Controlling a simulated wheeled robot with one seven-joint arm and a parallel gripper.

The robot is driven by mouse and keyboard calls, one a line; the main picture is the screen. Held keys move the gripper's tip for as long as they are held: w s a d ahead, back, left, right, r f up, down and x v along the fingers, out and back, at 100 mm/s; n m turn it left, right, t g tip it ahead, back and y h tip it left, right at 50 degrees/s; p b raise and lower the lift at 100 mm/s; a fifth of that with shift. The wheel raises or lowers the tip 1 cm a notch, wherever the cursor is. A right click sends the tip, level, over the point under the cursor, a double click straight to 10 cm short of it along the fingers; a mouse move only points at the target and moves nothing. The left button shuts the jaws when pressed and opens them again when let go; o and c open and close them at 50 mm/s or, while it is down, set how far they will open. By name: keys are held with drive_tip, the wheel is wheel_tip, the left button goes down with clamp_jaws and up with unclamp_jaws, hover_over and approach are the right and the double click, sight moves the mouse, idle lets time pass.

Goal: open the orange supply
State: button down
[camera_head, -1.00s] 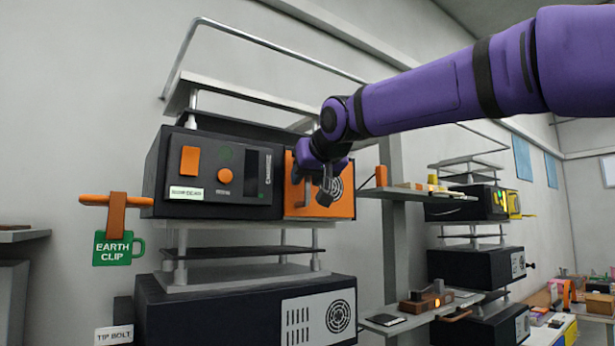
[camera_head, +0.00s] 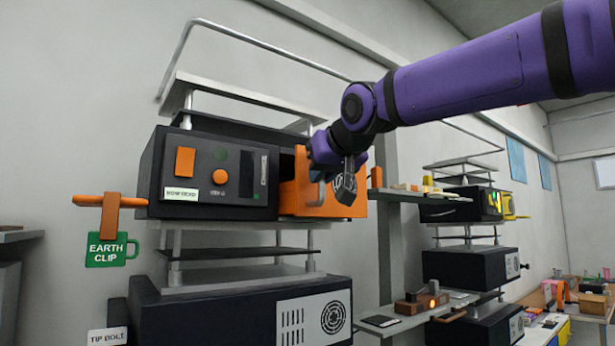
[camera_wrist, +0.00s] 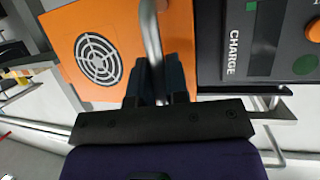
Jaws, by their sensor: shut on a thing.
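The orange supply is a dark box (camera_head: 215,160) with an orange door (camera_head: 345,205) at the right of its front. The door stands ajar, with a dark gap along its left edge. In the wrist view the door (camera_wrist: 75,22) has a round vent grille and a metal bar handle (camera_wrist: 151,35). My gripper (camera_head: 325,172) is at the door's front, and in the wrist view its dark fingers (camera_wrist: 158,78) are closed around the bar.
An orange clamp with a green "EARTH CLIP" tag (camera_head: 108,249) sticks out at the left. Another dark box (camera_head: 235,315) stands below. A side shelf (camera_head: 420,196) with small items lies right of the door. Open space shows before the door.

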drive_tip(key=s+d, duration=0.4)
drive_tip(key=s, duration=0.2)
drive_tip(key=shift+s+d, duration=0.15)
drive_tip(key=shift+s, duration=0.05)
drive_tip(key=c, duration=1.1)
unclamp_jaws()
drive_tip(key=shift+c, duration=0.2)
drive_tip(key=shift+s, duration=0.1)
drive_tip(key=v, duration=1)
drive_tip(key=shift+s+d, duration=0.15)
drive_tip(key=shift+s, duration=0.1)
